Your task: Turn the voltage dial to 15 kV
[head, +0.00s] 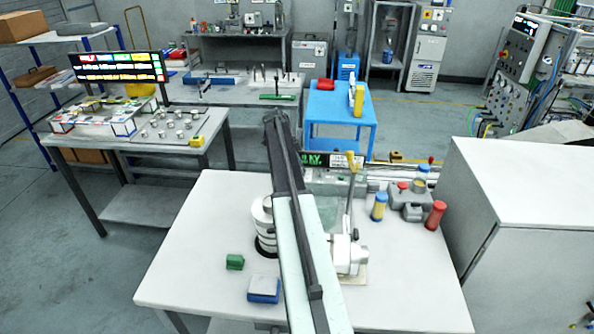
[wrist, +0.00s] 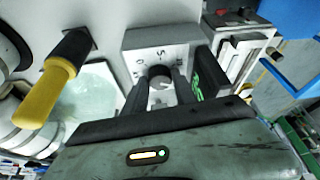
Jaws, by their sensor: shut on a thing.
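The voltage dial (wrist: 159,73) is a dark round knob on a light grey panel (wrist: 150,38) in the wrist view. Black scale marks and figures surround it; a 5 is partly readable, but the pointer's setting is not clear. My gripper (wrist: 162,88) is shut on the knob, with one dark finger on each side. A green-lit display (wrist: 198,85) sits just right of the dial, and it also shows in the head view (head: 312,160). In the head view my arm hides the dial and my gripper.
A yellow-handled lever (wrist: 45,90) stands left of the dial and shows upright in the head view (head: 351,165). A blue-yellow cylinder (head: 379,206) and red cylinder (head: 436,215) stand right on the white table (head: 190,240). A green block (head: 235,262) and blue-grey block (head: 264,289) lie front left.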

